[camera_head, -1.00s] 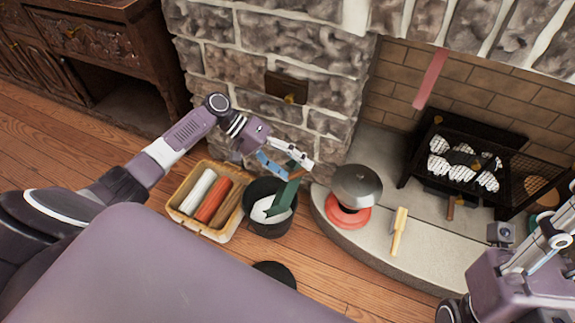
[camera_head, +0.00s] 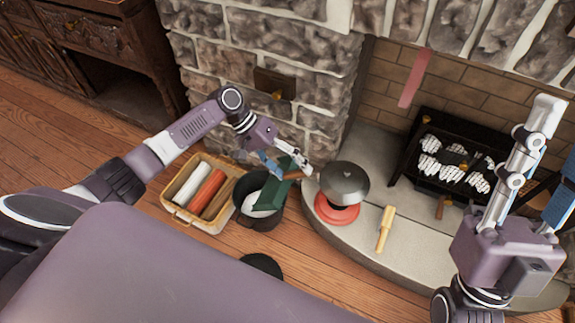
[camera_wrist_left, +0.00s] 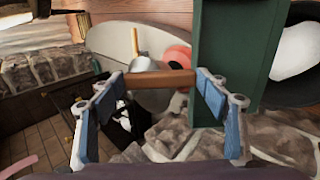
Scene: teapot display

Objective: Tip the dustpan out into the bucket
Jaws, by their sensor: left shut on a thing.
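My left gripper (camera_head: 288,169) is shut on the wooden handle (camera_wrist_left: 160,79) of the green dustpan (camera_head: 273,193). The dustpan is tilted, its pan over the black bucket (camera_head: 262,221), with its lower end at or inside the opening; I cannot tell if it touches. The pan fills the upper right of the left wrist view (camera_wrist_left: 235,50). Something white (camera_wrist_left: 299,50) shows inside the bucket beside the pan; what lies on the pan is hidden. My right gripper (camera_head: 553,160) stands at the right edge, partly cut off, fingers apart and empty.
A black disc (camera_head: 262,265) lies on the floor.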

